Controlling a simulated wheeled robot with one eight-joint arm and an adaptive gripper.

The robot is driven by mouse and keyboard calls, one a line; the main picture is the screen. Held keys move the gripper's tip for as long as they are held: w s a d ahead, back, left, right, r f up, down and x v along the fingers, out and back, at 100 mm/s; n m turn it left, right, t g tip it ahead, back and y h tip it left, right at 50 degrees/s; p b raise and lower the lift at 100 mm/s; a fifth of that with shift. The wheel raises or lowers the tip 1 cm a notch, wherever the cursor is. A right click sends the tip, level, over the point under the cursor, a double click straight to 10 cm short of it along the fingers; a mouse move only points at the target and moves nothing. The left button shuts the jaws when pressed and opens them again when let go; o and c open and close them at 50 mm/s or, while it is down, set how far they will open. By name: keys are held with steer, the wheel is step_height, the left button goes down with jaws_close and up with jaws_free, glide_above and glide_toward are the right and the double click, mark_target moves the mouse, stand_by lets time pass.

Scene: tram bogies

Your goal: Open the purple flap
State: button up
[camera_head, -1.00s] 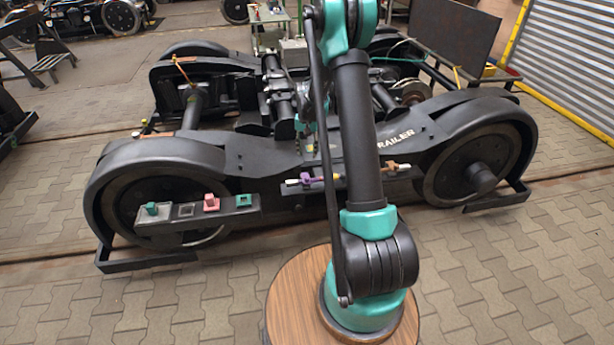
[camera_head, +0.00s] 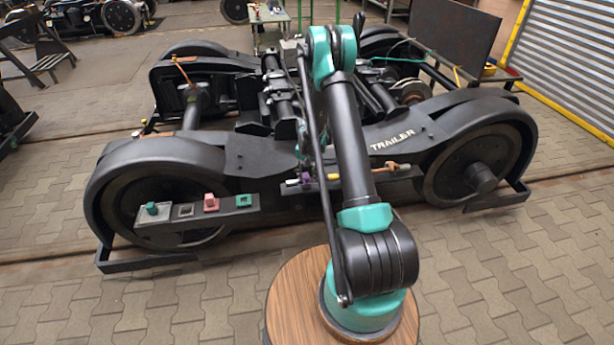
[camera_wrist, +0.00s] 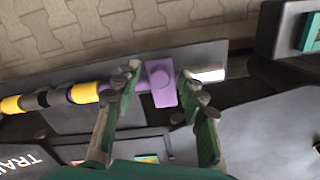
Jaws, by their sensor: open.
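The purple flap (camera_wrist: 162,84) is a small purple plate on a bar along the bogie's near side. In the wrist view it stands between the two fingers of my gripper (camera_wrist: 158,90), which are open on either side of it. I cannot tell whether either finger touches it. In the head view the flap (camera_head: 306,178) shows small and partly hidden beside my arm, and the gripper itself is hard to make out there. The bar (camera_wrist: 205,50) carries the flap, with yellow and black parts to its left in the wrist view.
The black bogie (camera_head: 165,155) marked TRAILER fills the middle. A grey panel (camera_head: 225,208) with green and pink blocks is fixed at its near left; one green block (camera_wrist: 312,32) shows in the wrist view.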

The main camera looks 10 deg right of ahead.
jaws_close()
stand_by(0.4)
steer(key=shift+w+r+g, duration=0.6)
steer(key=shift+w+g, duration=0.05)
steer(key=shift+g, duration=0.5)
steer(key=shift+w+r+g, duration=0.55)
steer(key=shift+w+g, duration=0.05)
steer(key=shift+g, duration=0.55)
jaws_free()
